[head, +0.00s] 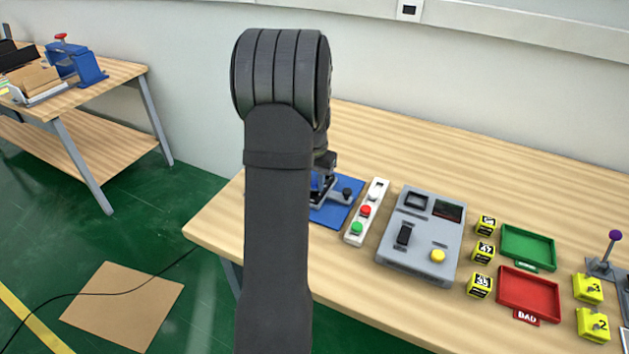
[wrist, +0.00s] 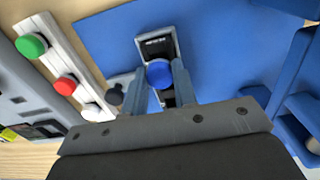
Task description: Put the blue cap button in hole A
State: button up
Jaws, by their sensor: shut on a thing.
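The blue cap button (wrist: 160,75) is a round blue disc between the two fingertips of my gripper (wrist: 159,70) in the wrist view, and my gripper is shut on it. A narrow grey and black fixture (wrist: 156,43) with small pale marking lies directly behind the cap. I cannot tell whether the cap touches it. No hole marked A can be made out. In the head view, my arm hides the cap and most of my gripper, above a blue mat (head: 332,214).
A white strip (head: 378,193) with green, red and white buttons stands beside the mat. A black knob (wrist: 115,94) is close left of my gripper, and blue fixture parts (wrist: 293,75) are at right. A grey console (head: 421,240) and green (head: 527,245) and red trays (head: 528,290) stand further right.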

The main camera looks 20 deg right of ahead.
jog(key=shift+f, duration=0.7)
dwell(0.5)
jog(key=o, duration=1.5)
jog(key=shift+r, duration=3.5)
jog(key=shift+f, duration=3.55)
